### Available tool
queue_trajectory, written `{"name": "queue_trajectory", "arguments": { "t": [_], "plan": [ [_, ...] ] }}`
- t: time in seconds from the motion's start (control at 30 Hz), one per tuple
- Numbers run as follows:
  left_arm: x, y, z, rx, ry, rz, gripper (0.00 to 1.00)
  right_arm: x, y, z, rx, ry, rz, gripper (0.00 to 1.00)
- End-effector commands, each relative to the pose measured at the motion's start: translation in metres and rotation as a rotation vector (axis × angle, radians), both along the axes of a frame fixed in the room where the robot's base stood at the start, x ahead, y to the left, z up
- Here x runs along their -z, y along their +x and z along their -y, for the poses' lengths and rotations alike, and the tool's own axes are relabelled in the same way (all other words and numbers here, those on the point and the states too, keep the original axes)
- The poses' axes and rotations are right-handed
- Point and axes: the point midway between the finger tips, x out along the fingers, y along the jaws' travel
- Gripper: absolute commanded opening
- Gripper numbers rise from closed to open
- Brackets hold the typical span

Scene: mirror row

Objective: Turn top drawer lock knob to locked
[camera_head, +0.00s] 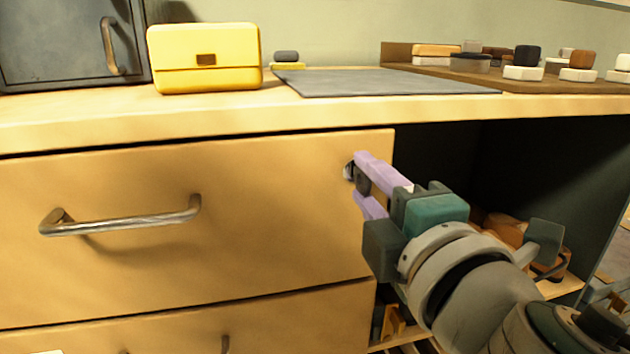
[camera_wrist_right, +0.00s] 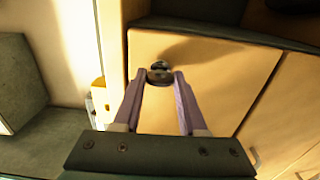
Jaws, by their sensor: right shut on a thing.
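The top drawer (camera_head: 270,190) is a pale wood front and looks closed. Its lock knob (camera_head: 349,171), a small dark and silver knob, sits near the upper right corner. My right gripper (camera_head: 362,180) reaches in from the lower right, with its purple fingers shut on the knob. In the right wrist view the knob (camera_wrist_right: 159,72) shows between the two fingertips (camera_wrist_right: 161,78). The fingers hide part of the knob, and I cannot tell which way it is turned. My left gripper is not in view.
A bar handle (camera_head: 125,222) stands out from the drawer. On the counter (camera_head: 200,112) are a yellow box (camera_head: 205,58), a grey mat (camera_head: 380,82) and a wooden tray (camera_head: 395,52) with several small blocks. An open dark shelf space (camera_head: 520,165) lies right of the drawer.

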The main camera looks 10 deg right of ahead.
Motion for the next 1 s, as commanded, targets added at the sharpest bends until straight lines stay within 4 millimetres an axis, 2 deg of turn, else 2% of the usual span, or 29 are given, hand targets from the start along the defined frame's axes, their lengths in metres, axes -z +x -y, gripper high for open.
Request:
{"name": "queue_trajectory", "arguments": {
  "t": [0.1,0.13,0.37,0.63,0.73,0.87,1.0],
  "plan": [
    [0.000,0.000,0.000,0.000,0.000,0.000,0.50,0.000,0.000,-0.001,-0.002,-0.003,0.001,0.00],
    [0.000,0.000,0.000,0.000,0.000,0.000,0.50,0.000,0.000,-0.001,-0.002,-0.003,0.001,0.43],
    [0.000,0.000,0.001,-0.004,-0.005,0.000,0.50,0.000,0.000,0.000,-0.001,-0.001,0.001,0.69],
    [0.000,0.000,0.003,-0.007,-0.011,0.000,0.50,0.000,-0.001,0.000,0.000,0.000,0.000,0.71],
    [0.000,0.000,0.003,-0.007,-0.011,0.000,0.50,0.001,-0.007,0.000,-0.001,0.000,-0.002,0.71],
    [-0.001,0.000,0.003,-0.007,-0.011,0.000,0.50,0.001,-0.026,0.001,-0.001,0.001,-0.004,0.71],
    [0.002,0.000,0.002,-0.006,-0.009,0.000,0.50,0.002,-0.054,0.002,0.000,0.001,-0.004,0.71]
  ]
}}
